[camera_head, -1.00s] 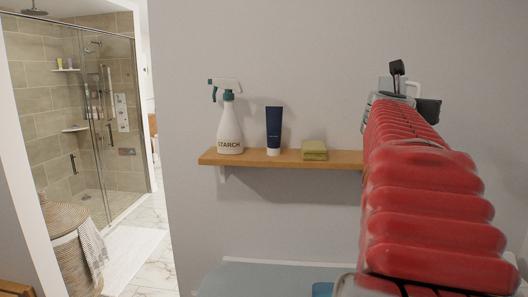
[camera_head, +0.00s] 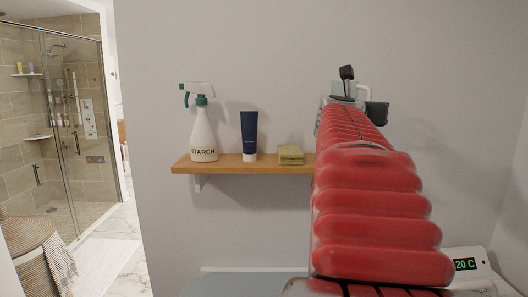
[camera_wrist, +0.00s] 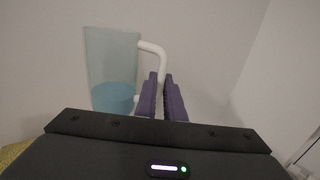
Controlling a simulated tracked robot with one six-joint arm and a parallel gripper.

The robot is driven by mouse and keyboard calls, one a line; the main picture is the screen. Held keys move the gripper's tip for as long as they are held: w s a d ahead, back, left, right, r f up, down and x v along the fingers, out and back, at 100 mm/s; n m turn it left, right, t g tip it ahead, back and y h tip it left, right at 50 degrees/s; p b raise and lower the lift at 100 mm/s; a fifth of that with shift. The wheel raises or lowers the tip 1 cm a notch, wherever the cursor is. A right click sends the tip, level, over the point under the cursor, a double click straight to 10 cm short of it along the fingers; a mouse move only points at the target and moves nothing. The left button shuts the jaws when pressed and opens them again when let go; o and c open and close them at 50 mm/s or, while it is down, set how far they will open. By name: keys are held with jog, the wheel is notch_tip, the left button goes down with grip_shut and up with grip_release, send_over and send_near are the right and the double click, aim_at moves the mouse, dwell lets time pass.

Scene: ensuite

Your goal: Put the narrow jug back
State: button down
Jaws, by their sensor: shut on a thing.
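The narrow jug (camera_wrist: 110,65) shows in the wrist view as a tall clear vessel, upright, with blue liquid low in it and a white handle on its right. My gripper (camera_wrist: 161,78) has its purple fingers shut on the handle. The jug's base is hidden behind my gripper's body. In the head view my red arm hides most of the jug; part of its white handle (camera_head: 366,89) shows past the arm's far end. I cannot tell whether the jug touches anything beneath it.
A wooden shelf (camera_head: 222,168) on the wall holds a starch spray bottle (camera_head: 204,135), a dark blue tube (camera_head: 249,135) and a folded green-yellow cloth or sponge (camera_head: 291,155). My arm hides the shelf's right end. A white device (camera_head: 480,270) reading 20 C stands lower right.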

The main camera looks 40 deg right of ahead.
jog(key=shift+f, duration=2.75)
jog(key=shift+f, duration=2.05)
jog(key=c, duration=1.9)
grip_release()
jog(key=shift+f, duration=0.1)
jog(key=shift+o, duration=0.2)
jog(key=shift+a, duration=0.2)
jog(key=s+a, duration=0.1)
jog(key=a, duration=0.6)
jog(key=shift+s, duration=0.2)
